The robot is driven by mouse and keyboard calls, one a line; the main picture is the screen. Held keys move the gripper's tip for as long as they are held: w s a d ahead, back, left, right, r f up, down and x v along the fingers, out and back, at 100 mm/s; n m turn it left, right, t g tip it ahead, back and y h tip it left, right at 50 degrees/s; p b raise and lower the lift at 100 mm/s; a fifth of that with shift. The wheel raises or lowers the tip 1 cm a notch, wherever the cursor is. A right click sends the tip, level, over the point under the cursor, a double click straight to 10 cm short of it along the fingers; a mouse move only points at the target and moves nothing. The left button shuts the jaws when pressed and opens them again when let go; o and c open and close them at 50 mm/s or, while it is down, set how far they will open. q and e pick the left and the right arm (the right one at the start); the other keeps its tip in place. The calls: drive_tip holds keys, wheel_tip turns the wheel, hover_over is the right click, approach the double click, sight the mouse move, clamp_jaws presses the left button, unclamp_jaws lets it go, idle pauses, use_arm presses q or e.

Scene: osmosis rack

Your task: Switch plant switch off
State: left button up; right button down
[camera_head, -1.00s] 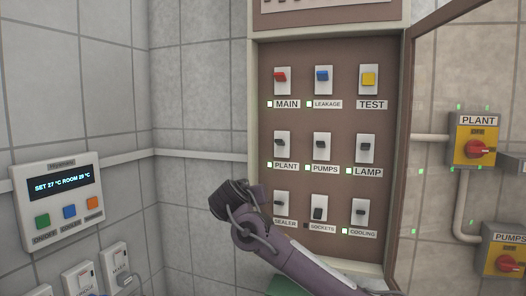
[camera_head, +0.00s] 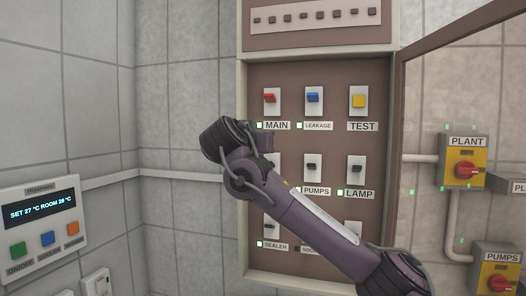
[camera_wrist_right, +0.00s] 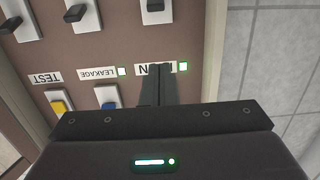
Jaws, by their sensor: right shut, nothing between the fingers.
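The breaker panel (camera_head: 325,75) holds rows of labelled rocker switches. In the head view my right arm covers the PLANT switch in the middle row, left column, and its label. In the right wrist view, which is upside down, a dark switch (camera_wrist_right: 155,6) in that place is cut by the top edge. My right gripper (camera_wrist_right: 158,68) is shut and empty, its fingertips over the MAIN label; contact cannot be told. In the head view its fingertips are hidden behind my wrist. A separate yellow PLANT box (camera_head: 464,165) with a red rotary knob is on the right wall. My left gripper is out of view.
The red MAIN switch (camera_head: 270,98), blue LEAKAGE switch (camera_head: 313,96) and yellow TEST switch (camera_head: 359,101) are above. The PUMPS switch (camera_head: 311,166) and LAMP switch (camera_head: 357,168) are to the right. The transparent cabinet door (camera_head: 400,150) stands open at right.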

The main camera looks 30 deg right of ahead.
drive_tip(key=p+x, duration=0.2)
drive_tip(key=x, duration=0.1)
drive_tip(key=p+x, duration=0.2)
drive_tip(key=x, duration=0.1)
drive_tip(key=p+x, duration=0.2)
drive_tip(key=x, duration=0.1)
drive_tip(key=shift+w+d+r, duration=0.15)
drive_tip(key=shift+d+r, duration=0.1)
drive_tip(key=shift+d, duration=0.1)
drive_tip(key=f, duration=0.1)
drive_tip(key=s+a+f+p, duration=0.1)
drive_tip(key=f+p, duration=0.1)
drive_tip(key=f, duration=0.1)
drive_tip(key=shift+s+a, duration=0.15)
drive_tip(key=shift+a, duration=0.1)
